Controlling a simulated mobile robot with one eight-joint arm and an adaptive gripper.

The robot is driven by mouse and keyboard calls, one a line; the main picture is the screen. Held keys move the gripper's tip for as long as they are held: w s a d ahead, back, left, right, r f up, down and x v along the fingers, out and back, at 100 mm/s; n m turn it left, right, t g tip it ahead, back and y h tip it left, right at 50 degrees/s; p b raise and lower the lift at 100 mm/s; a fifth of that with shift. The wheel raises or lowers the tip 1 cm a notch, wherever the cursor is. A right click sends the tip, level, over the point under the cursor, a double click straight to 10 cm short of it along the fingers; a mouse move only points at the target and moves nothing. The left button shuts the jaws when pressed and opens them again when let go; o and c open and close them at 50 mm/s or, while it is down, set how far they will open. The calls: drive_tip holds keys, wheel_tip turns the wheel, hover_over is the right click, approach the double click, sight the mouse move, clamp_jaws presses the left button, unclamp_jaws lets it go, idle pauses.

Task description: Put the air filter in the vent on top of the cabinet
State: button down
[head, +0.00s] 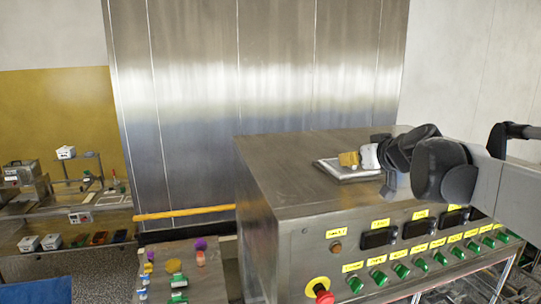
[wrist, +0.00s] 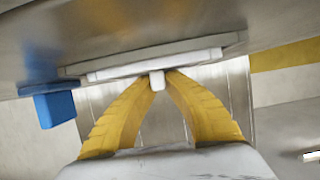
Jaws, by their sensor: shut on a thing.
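The air filter (wrist: 195,59) is a flat white panel with a small white tab at its middle. In the wrist view, the yellow fingers of my gripper (wrist: 157,80) meet on that tab. A second white layer (wrist: 228,40), apparently the vent's frame, lies against the grey cabinet top behind the filter. I cannot tell whether the filter is fully inside it. In the head view, my gripper (head: 350,159) is low over a pale-rimmed flat panel (head: 340,173) on the cabinet top (head: 290,170). My arm hides its right side.
A blue block (wrist: 55,108) is beside the filter in the wrist view. The cabinet front has green knobs (head: 378,277) and a red button (head: 323,296). A low table with small coloured items (head: 175,266) stands left. The cabinet top's near left part is clear.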

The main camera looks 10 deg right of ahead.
drive_tip(key=shift+f, duration=0.1)
drive_tip(key=c, duration=1.5)
unclamp_jaws()
drive_tip(key=shift+c, duration=0.2)
drive_tip(key=shift+s+r, duration=0.2)
drive_tip(key=b+v, duration=0.2)
drive_tip(key=v, duration=0.9)
drive_tip(key=shift+s+r, duration=0.2)
drive_tip(key=shift+s, duration=0.1)
